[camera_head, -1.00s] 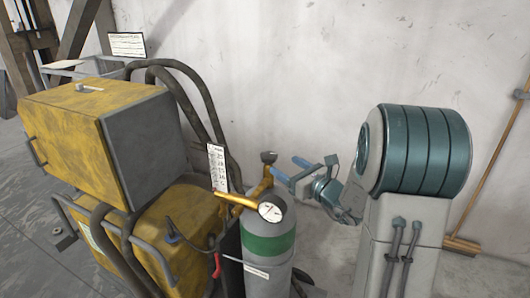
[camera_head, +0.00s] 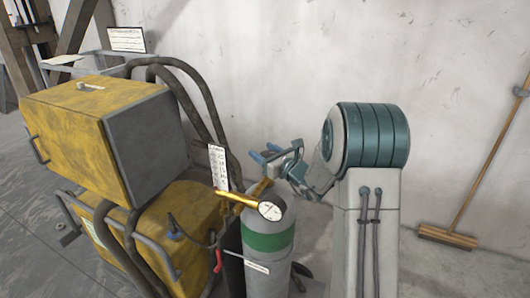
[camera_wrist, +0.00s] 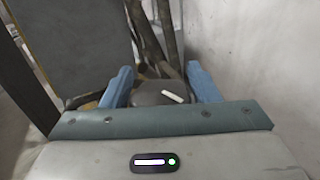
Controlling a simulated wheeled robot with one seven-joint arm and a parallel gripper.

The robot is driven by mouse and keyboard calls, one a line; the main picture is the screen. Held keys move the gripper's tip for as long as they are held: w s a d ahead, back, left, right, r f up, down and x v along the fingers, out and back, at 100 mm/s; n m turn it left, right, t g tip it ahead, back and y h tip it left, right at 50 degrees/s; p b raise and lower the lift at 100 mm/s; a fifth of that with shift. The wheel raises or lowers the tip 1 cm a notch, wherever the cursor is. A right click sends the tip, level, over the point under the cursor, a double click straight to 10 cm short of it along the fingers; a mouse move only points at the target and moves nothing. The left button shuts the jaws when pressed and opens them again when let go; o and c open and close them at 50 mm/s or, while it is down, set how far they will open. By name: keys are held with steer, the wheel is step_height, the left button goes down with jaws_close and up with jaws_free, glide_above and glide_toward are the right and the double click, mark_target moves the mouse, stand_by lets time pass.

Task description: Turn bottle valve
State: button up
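The gas bottle (camera_head: 268,262) is a grey cylinder with a green band, upright in the head view. A brass regulator (camera_head: 236,198) with a round white gauge (camera_head: 270,211) is at its top. My gripper (camera_head: 265,153) is at the bottle's top, its two blue fingers parted. The valve knob is hidden behind my gripper in the head view. In the wrist view a dark round knob (camera_wrist: 152,88) with a white mark lies between the parted fingers of my gripper (camera_wrist: 160,70). I cannot tell whether the fingers touch it.
A yellow machine (camera_head: 65,140) with a grey front stands left of the bottle. Dark hoses (camera_head: 205,105) rise behind it. A white label card (camera_head: 218,167) stands close to the regulator. A pale wall is behind; a broom (camera_head: 447,236) leans at the right.

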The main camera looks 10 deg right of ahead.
steer(key=c, duration=0.6)
steer(key=shift+o, duration=0.2)
steer(key=shift+n+g+y+b, duration=0.35)
steer(key=shift+n+g+y, duration=0.3)
steer(key=shift+y, duration=0.25)
steer(key=shift+s+a+n+g+y, duration=0.15)
steer(key=shift+a+n+g+y, duration=0.05)
steer(key=shift+n+g+y, duration=0.8)
steer(key=o, duration=1)
